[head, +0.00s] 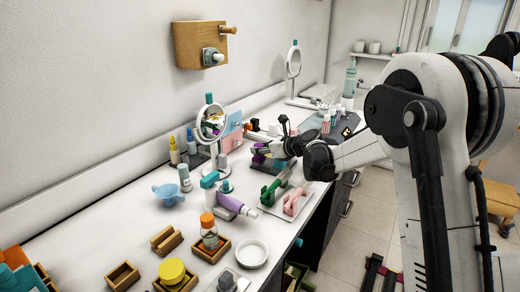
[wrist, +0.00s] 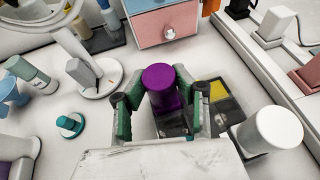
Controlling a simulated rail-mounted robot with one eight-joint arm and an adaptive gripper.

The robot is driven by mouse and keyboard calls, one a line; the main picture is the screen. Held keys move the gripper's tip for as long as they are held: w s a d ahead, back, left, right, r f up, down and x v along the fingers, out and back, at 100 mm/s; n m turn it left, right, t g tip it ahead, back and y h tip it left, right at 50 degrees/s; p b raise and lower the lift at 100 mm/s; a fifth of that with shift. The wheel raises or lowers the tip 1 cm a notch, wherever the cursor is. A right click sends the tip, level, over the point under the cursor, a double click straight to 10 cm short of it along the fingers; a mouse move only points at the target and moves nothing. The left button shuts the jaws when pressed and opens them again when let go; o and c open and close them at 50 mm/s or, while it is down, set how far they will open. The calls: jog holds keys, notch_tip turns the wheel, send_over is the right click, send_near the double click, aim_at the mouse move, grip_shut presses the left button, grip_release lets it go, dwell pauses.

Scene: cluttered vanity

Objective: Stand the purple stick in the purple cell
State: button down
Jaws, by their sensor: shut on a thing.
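My gripper (wrist: 161,98) is shut on the purple stick (wrist: 160,78). The stick's round purple top faces the wrist camera between the two green-padded fingers. A dark divided tray (wrist: 226,107) lies below and to the right of the stick in the wrist view, with a yellow patch in one cell. No purple cell can be made out there; the stick and gripper cover part of the tray. In the head view my gripper (head: 270,149) is over the counter beside the round mirror, and the stick and tray are too small to tell apart clearly.
A white round mirror stand (wrist: 96,78) is left of the gripper, and a pink-and-blue drawer box (wrist: 163,20) is behind. A white cylinder (wrist: 273,132) stands close on the right. A teal-topped item (wrist: 70,124) is at left. The counter's front left is crowded.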

jog(key=shift+f, duration=0.25)
jog(key=c, duration=1.3)
grip_release()
jog(key=shift+v, duration=6.05)
